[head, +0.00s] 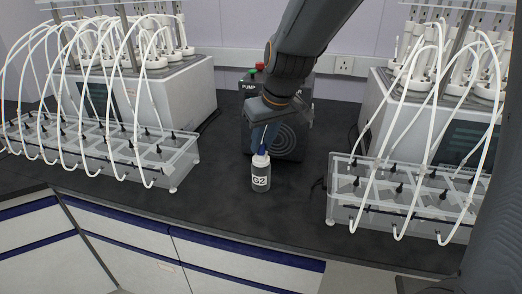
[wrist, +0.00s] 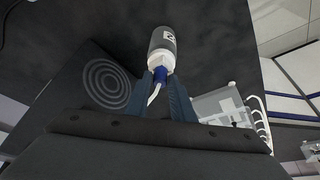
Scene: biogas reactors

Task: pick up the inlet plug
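A bottle labelled G2 (head: 261,179) stands upright on the dark bench, with a grey body and a white cap. The inlet plug appears to be the blue piece (wrist: 160,76) on top of the cap, with a short white tube (wrist: 153,95) beside it. My gripper (head: 264,143) points down just above the bottle. In the wrist view its two blue fingers (wrist: 160,80) stand apart on either side of the blue plug. The fingers look open, though any contact is hard to see. In the head view the fingers largely hide the plug.
A black pump box (head: 287,138) stands close behind the bottle. A clear rack with white tubes (head: 150,160) is at left, another (head: 400,203) at right. Larger white units stand behind both racks. The bench in front of the bottle is clear.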

